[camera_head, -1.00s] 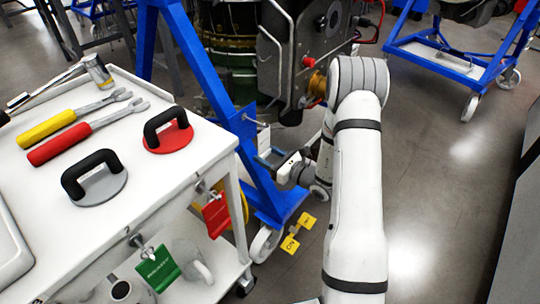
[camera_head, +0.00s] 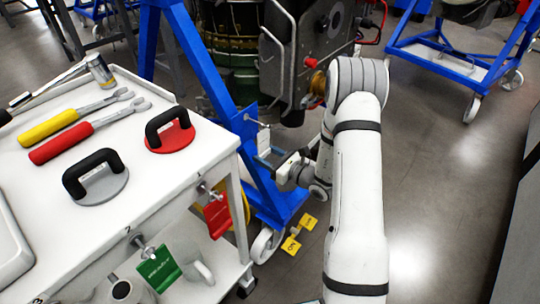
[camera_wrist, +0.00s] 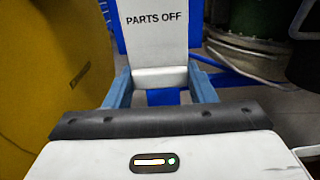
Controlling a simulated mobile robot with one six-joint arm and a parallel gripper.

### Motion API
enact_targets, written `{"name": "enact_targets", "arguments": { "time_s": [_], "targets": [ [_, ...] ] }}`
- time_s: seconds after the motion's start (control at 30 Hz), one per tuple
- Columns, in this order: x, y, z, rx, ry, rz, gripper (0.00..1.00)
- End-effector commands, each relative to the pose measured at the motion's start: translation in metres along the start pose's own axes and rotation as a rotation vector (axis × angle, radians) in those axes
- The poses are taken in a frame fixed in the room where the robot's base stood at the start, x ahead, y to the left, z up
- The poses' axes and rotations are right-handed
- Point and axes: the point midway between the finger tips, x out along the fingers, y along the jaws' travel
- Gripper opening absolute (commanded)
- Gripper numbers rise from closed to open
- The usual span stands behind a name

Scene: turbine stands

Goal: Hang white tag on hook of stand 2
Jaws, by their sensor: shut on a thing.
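The white tag (camera_wrist: 158,32) reads "PARTS OFF" in the wrist view. My gripper (camera_wrist: 161,88) is shut on its lower end, with a blue finger on each side. In the head view the white tag (camera_head: 264,139) stands upright above my gripper (camera_head: 266,157), close to the blue stand (camera_head: 205,75). A thin metal hook (camera_head: 257,121) sticks out of a plate on that stand, just above and left of the tag. I cannot tell whether the tag touches the hook. No stand number is readable.
A white cart (camera_head: 185,185) on the left carries tools and suction cups. A red tag (camera_head: 217,215) and a green tag (camera_head: 159,268) hang on its side. Yellow tags (camera_head: 291,245) show low by the stand's caster. An engine (camera_head: 300,50) sits behind the stand. Floor on the right is clear.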

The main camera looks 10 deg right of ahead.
Motion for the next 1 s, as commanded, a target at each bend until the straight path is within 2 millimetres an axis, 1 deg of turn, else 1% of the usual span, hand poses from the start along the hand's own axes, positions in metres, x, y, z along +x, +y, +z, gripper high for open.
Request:
{"name": "enact_targets", "arguments": {
  "time_s": [0.37,0.4,0.7,0.87,0.93,1.0],
  "targets": [
    [0.0024,0.0001,0.0001,0.0,0.0,0.0,0.09],
    [0.0024,0.0002,0.0,0.0,0.0,0.001,0.51],
    [0.0024,0.0004,-0.0001,0.0,0.0,0.001,0.75],
    [0.0024,0.0005,-0.0001,0.0,0.0,0.001,0.76],
    [0.0024,0.0005,-0.0002,0.001,0.0,0.001,0.81],
    [0.0024,0.0005,-0.0002,0.001,0.0,0.001,0.83]
  ]
}}
